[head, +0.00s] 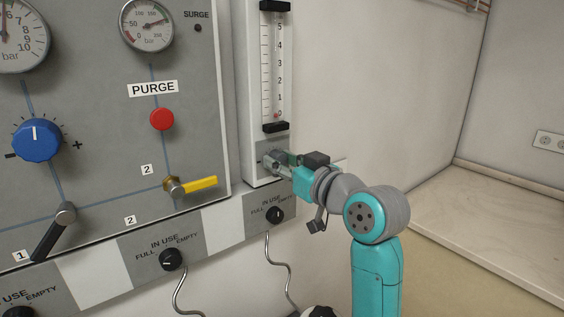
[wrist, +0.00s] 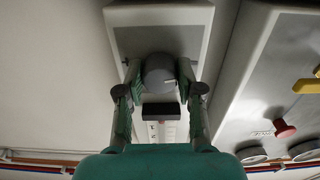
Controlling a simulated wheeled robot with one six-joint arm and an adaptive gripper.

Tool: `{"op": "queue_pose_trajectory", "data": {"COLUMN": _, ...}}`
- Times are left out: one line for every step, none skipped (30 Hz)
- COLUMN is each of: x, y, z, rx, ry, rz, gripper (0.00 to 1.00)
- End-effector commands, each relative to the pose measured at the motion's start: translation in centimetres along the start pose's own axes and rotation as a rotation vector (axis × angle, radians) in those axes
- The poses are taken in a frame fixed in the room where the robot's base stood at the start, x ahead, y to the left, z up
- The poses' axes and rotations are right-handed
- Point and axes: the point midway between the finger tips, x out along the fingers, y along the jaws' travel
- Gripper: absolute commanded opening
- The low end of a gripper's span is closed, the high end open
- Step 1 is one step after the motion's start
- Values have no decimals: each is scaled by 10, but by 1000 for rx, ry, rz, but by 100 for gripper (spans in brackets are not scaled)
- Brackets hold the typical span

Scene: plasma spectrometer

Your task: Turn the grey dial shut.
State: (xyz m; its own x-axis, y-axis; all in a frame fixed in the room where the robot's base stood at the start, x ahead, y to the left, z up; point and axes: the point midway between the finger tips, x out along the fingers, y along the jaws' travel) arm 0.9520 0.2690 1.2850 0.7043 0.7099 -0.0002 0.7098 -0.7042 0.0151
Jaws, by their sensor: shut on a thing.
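The grey dial (wrist: 160,74) sits on the grey lower plate of the flowmeter (head: 268,95), below its scale tube. In the wrist view it is a round grey knob with a light mark on its right side. My gripper (head: 277,160) reaches it from the right in the head view and hides most of the dial there. In the wrist view my gripper (wrist: 160,80) has one finger on each side of the dial, shut on it. A small red float (head: 277,115) shows near the 0 at the bottom of the scale.
The panel left of the flowmeter holds a blue knob (head: 36,140), a red button (head: 162,119), a yellow lever (head: 200,185), a black lever (head: 52,232) and gauges. Black selector knobs (head: 275,215) and hoses lie below.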

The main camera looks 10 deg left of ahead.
Motion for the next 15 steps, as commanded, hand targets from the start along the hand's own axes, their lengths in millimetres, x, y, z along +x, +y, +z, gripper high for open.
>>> {"op": "queue_pose_trajectory", "data": {"x": 0, "y": 0, "z": 0, "rx": -1, "ry": -1, "rz": 1, "gripper": 2}}
{"op": "queue_pose_trajectory", "data": {"x": 0, "y": 0, "z": 0, "rx": -1, "ry": -1, "rz": 1, "gripper": 2}}
{"op": "queue_pose_trajectory", "data": {"x": 0, "y": 0, "z": 0, "rx": -1, "ry": -1, "rz": 1, "gripper": 2}}
{"op": "queue_pose_trajectory", "data": {"x": 0, "y": 0, "z": 0, "rx": -1, "ry": -1, "rz": 1, "gripper": 2}}
{"op": "queue_pose_trajectory", "data": {"x": 0, "y": 0, "z": 0, "rx": -1, "ry": -1, "rz": 1, "gripper": 2}}
{"op": "queue_pose_trajectory", "data": {"x": 0, "y": 0, "z": 0, "rx": -1, "ry": -1, "rz": 1, "gripper": 2}}
{"op": "queue_pose_trajectory", "data": {"x": 0, "y": 0, "z": 0, "rx": -1, "ry": -1, "rz": 1, "gripper": 2}}
{"op": "queue_pose_trajectory", "data": {"x": 0, "y": 0, "z": 0, "rx": -1, "ry": -1, "rz": 1, "gripper": 39}}
{"op": "queue_pose_trajectory", "data": {"x": 0, "y": 0, "z": 0, "rx": -1, "ry": -1, "rz": 1, "gripper": 49}}
{"op": "queue_pose_trajectory", "data": {"x": 0, "y": 0, "z": 0, "rx": -1, "ry": -1, "rz": 1, "gripper": 56}}
{"op": "queue_pose_trajectory", "data": {"x": 0, "y": 0, "z": 0, "rx": -1, "ry": -1, "rz": 1, "gripper": 62}}
{"op": "queue_pose_trajectory", "data": {"x": 0, "y": 0, "z": 0, "rx": -1, "ry": -1, "rz": 1, "gripper": 62}}
{"op": "queue_pose_trajectory", "data": {"x": 0, "y": 0, "z": 0, "rx": -1, "ry": -1, "rz": 1, "gripper": 62}}
{"op": "queue_pose_trajectory", "data": {"x": 0, "y": 0, "z": 0, "rx": 0, "ry": -1, "rz": 1, "gripper": 62}}
{"op": "queue_pose_trajectory", "data": {"x": 0, "y": 0, "z": 0, "rx": 0, "ry": 0, "rz": 1, "gripper": 62}}
